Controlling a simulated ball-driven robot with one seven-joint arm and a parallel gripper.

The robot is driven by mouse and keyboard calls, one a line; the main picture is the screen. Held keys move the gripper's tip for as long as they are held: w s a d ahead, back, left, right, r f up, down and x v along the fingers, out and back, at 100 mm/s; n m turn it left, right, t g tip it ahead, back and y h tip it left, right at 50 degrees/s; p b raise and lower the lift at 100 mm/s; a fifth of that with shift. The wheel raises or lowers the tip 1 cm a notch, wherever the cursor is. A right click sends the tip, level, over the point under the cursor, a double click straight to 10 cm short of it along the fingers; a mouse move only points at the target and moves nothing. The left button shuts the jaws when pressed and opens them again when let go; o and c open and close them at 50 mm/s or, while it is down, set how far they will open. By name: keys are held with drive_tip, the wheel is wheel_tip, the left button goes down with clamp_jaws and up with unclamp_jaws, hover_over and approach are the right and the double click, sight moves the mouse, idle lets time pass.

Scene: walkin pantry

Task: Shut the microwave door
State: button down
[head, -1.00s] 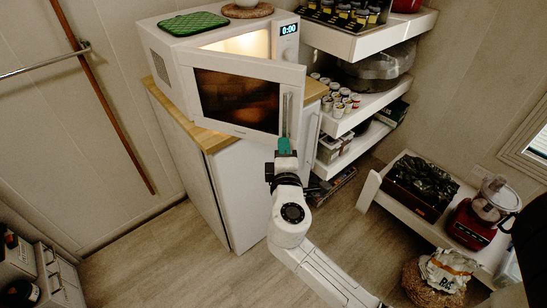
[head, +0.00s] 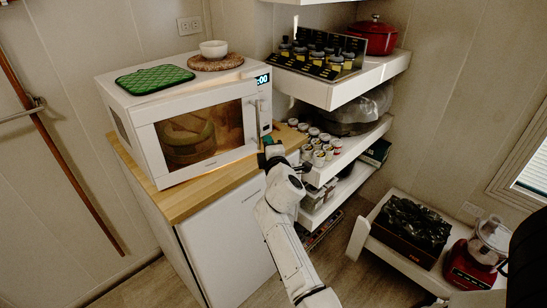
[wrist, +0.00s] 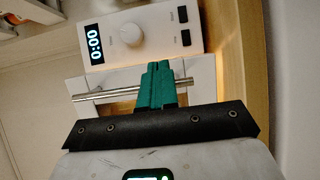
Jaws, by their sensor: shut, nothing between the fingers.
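The white microwave (head: 150,100) stands on a wood-topped cabinet. Its door (head: 200,135) is nearly flush with the front; a pot shows through the window. In the head view the door's edge hides part of the clock display, so it looks slightly ajar, though the gap is hard to judge. My gripper (head: 268,142) is shut and empty at the handle side of the door, near its lower right corner. In the wrist view my teal fingertips (wrist: 157,75) are together by the metal handle (wrist: 125,92), overlapping it; contact is unclear. The control panel (wrist: 145,35) lies beyond them.
A green potholder (head: 155,79) and a white bowl (head: 213,49) on a woven mat sit on the microwave. The wooden counter (head: 205,185) is bare in front. Shelves with small cups (head: 320,148) and jars stand close to the right of my arm.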

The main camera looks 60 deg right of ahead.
drive_tip(key=w+d, duration=0.1)
drive_tip(key=w, duration=0.1)
drive_tip(key=w+d+b, duration=0.1)
drive_tip(key=w+d, duration=0.1)
drive_tip(key=w, duration=0.1)
drive_tip(key=shift+w+d, duration=0.3)
